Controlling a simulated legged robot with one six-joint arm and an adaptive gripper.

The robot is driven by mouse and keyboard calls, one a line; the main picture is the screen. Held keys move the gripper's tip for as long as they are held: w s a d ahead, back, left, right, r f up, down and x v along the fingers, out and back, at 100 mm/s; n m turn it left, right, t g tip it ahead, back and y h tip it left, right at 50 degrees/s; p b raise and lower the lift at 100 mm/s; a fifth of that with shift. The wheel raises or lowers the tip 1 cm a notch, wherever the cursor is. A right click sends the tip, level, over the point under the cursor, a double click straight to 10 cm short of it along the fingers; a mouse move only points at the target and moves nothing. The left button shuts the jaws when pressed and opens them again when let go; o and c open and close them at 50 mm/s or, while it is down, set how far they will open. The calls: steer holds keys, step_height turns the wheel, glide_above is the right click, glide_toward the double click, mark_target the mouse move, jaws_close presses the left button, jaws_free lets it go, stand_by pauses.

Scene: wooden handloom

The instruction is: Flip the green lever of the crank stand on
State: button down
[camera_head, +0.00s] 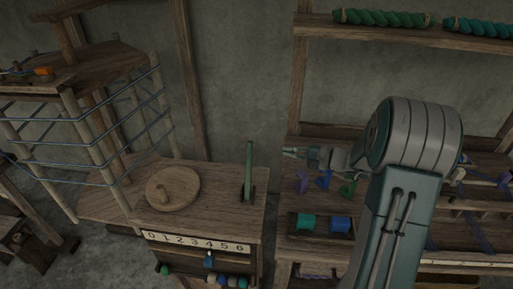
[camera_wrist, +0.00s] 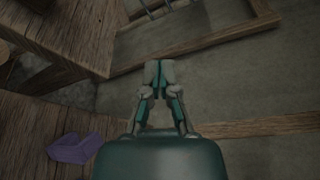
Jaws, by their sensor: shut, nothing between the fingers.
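The green lever (camera_head: 249,172) stands roughly upright on the right part of the crank stand's wooden top (camera_head: 225,214), in a dark slot. A round wooden crank disc (camera_head: 174,188) with a small peg lies to its left. My gripper (camera_head: 290,153) is to the right of the lever in the head view, its fingertips pointing left and apart from it. In the wrist view my gripper (camera_wrist: 159,66) is shut with its fingertips together and nothing between them. The lever cannot be made out in the wrist view.
A number strip (camera_head: 198,242) runs along the stand's front edge, above spools. A warping frame (camera_head: 85,125) with blue threads stands left. A shelf unit (camera_head: 300,218) with coloured pieces stands right, near my arm. A purple piece (camera_wrist: 75,148) shows in the wrist view.

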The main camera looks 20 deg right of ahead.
mark_target(249, 171)
steer(key=shift+a, duration=0.1)
steer(key=x, duration=1)
steer(key=shift+s+a+r, duration=0.25)
steer(key=shift+s+r, duration=0.05)
steer(key=shift+s, duration=0.3)
steer(key=shift+s+a+r, duration=0.25)
steer(key=shift+s+r, duration=0.05)
steer(key=shift+s, duration=0.25)
steer(key=shift+s+a+r, duration=0.25)
steer(key=shift+s+r, duration=0.05)
steer(key=shift+s, duration=0.3)
